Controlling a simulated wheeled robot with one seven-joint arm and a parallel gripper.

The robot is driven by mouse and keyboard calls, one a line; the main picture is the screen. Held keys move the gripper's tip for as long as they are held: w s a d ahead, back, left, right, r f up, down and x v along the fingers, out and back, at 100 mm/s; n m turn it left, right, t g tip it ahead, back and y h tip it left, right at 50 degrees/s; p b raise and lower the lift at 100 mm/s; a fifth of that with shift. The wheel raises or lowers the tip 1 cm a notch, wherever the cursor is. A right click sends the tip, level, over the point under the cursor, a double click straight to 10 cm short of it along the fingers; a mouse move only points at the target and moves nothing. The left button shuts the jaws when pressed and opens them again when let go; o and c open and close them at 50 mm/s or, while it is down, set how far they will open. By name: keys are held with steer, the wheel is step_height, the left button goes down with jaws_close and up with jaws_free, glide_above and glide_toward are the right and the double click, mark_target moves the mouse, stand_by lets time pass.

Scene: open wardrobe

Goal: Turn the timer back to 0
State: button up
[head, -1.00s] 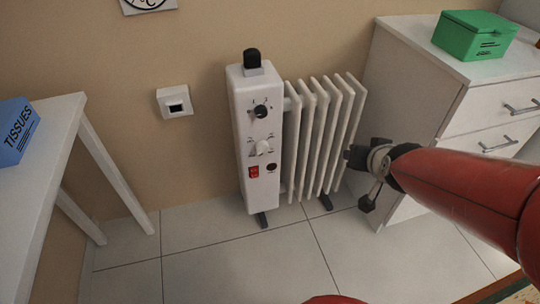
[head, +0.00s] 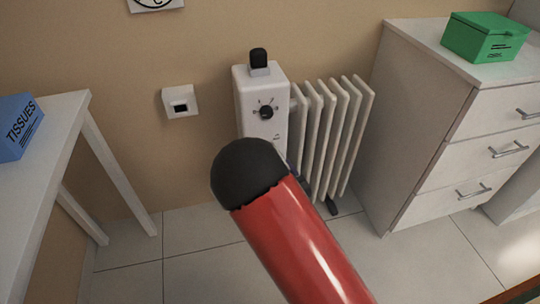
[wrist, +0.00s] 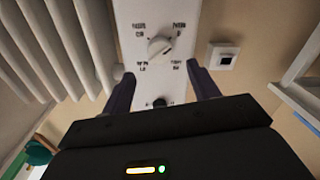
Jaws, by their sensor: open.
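A white oil heater (head: 258,88) stands against the wall; my red arm covers its lower front in the head view. A black knob (head: 267,113) with marks around it is on the upper front panel. In the wrist view, turned about upside down, a white knob (wrist: 160,47) has printed labels around it, too small to read. A black knob (wrist: 160,103) shows below it, partly hidden by my gripper. I cannot tell which knob is the timer. My gripper (wrist: 160,73) is open, its fingers either side of the panel, with nothing visibly held.
Radiator fins (head: 335,130) stand right of the heater's panel. A white drawer cabinet (head: 425,125) with a green box (head: 482,38) is further right. A white table (head: 60,130) with a tissue box (head: 20,128) stands left. A wall socket (head: 180,101) is beside the heater.

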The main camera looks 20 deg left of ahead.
steer(key=x, duration=0.7)
steer(key=shift+w+p, duration=0.15)
steer(key=shift+p, duration=0.3)
steer(key=shift+a, duration=0.1)
steer(key=c, duration=0.9)
steer(key=shift+f+n+b, duration=0.1)
steer(key=shift+n+b, duration=1)
steer(key=shift+b, duration=0.1)
steer(key=shift+n+h+b, duration=0.3)
steer(key=shift+n+b, duration=0.2)
steer(key=shift+n, duration=0.5)
